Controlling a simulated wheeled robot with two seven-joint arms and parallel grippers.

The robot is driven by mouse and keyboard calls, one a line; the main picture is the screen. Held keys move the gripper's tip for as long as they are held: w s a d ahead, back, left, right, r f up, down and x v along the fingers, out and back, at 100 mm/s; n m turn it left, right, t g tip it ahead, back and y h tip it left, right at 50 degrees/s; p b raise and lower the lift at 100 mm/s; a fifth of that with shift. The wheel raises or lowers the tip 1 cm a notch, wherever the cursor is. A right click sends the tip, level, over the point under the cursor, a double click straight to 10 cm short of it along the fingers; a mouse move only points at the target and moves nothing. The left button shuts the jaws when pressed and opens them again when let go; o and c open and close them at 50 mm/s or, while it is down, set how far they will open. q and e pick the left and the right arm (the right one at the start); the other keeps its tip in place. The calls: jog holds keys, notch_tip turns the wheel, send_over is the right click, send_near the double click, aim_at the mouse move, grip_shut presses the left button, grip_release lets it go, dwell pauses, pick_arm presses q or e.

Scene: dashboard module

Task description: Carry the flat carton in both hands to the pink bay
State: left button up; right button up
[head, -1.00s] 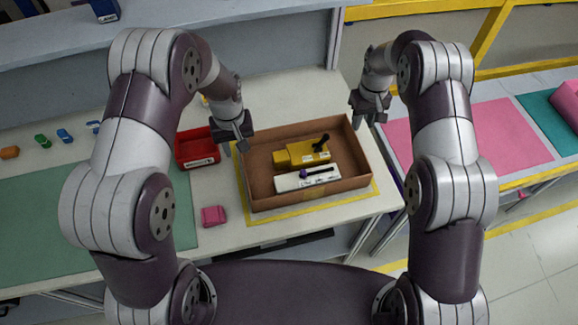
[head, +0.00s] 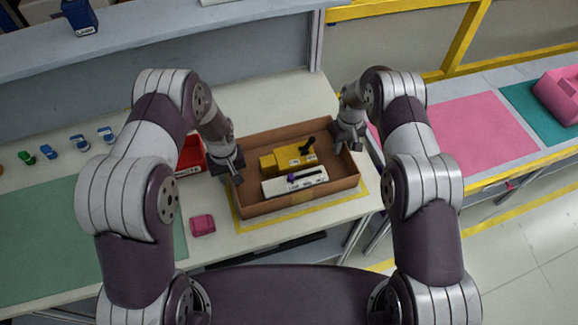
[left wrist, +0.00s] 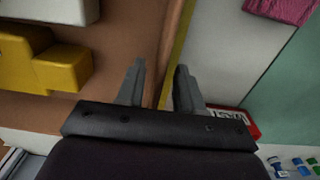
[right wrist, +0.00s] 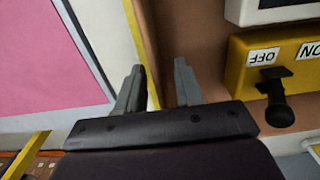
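The flat carton (head: 318,192) is an open brown box on a yellow-outlined patch of the table, holding a yellow switch block (head: 272,163) and a white block (head: 308,182). My left gripper (head: 238,178) is at its left wall. In the left wrist view, that gripper's (left wrist: 158,85) open fingers lie either side of the wall's edge. My right gripper (head: 352,147) is at the right wall. In the right wrist view, its (right wrist: 157,85) open fingers also lie either side of the wall. Contact is not clear. The pink bay (head: 460,135) is a bare pink area on the right-hand table.
A red bin (head: 190,160) stands just left of my left gripper, partly hidden by my arm. A small pink block (head: 203,225) lies left of the carton. A gap separates the tables. A large pink object (head: 558,95) sits on a teal area (head: 525,105) beyond the pink bay.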

pick_arm(q)
jog(key=shift+d+f, duration=0.1)
jog(key=shift+f, duration=0.4)
pick_arm(e)
jog(key=shift+f, duration=0.5)
pick_arm(q)
grip_shut()
pick_arm(e)
grip_shut()
pick_arm(q)
jog(key=shift+r, duration=0.2)
pick_arm(e)
jog(key=shift+r, duration=0.15)
